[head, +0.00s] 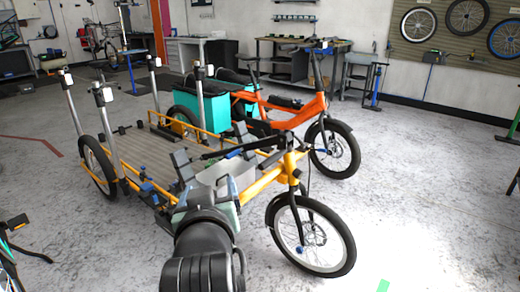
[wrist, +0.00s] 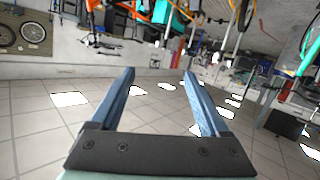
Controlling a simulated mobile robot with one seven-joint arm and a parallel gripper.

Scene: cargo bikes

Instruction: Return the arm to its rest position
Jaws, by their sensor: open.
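My arm (head: 205,255) rises from the bottom of the head view, dark and bulky. It stands in front of the yellow cargo bike (head: 268,180).
The yellow bike's flat deck (head: 150,150) has upright posts. An orange bike (head: 290,112) with teal boxes (head: 212,107) stands behind. A workbench (head: 285,62) is at the back wall. Grey floor (head: 420,205) is clear at the right.

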